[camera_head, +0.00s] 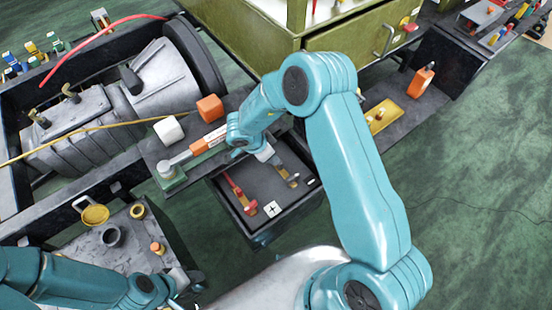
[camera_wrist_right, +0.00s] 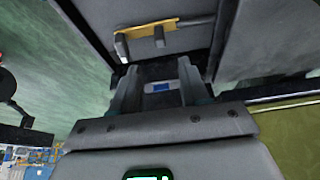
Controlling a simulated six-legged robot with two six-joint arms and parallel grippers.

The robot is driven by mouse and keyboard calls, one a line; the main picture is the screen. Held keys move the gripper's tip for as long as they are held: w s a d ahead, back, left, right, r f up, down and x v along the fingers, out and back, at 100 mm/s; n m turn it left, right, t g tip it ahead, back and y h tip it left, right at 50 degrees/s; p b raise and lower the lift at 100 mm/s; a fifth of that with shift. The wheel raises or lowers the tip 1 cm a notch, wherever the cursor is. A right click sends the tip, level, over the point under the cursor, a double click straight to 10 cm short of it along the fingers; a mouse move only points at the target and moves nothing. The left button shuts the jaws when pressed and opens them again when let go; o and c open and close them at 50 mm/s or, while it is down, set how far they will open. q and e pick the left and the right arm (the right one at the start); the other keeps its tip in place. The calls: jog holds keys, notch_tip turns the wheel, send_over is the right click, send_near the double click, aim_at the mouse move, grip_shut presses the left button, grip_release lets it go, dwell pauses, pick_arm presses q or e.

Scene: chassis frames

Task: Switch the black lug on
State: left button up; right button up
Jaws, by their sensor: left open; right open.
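The red lug (camera_head: 238,192) lies on the left one. The black lug (camera_head: 291,180) is on the right one, partly hidden by my right gripper (camera_head: 268,155) just above it. In the right wrist view, a brass strip (camera_wrist_right: 175,23) carries a dark grey end piece, seemingly the black lug (camera_wrist_right: 122,48), beyond the fingertips. My right gripper (camera_wrist_right: 157,85) is open with nothing clearly held; contact cannot be told. My left gripper (camera_head: 180,286) is open at the lower left, away from the box, partly cut off.
A grey shelf (camera_head: 110,250) with cups is at lower left. A green cabinet (camera_head: 350,50) stands behind; green floor is open at right.

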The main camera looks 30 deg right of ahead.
jog(key=v, duration=0.4)
jog(key=shift+a+r, duration=0.15)
jog(key=shift+r, duration=0.25)
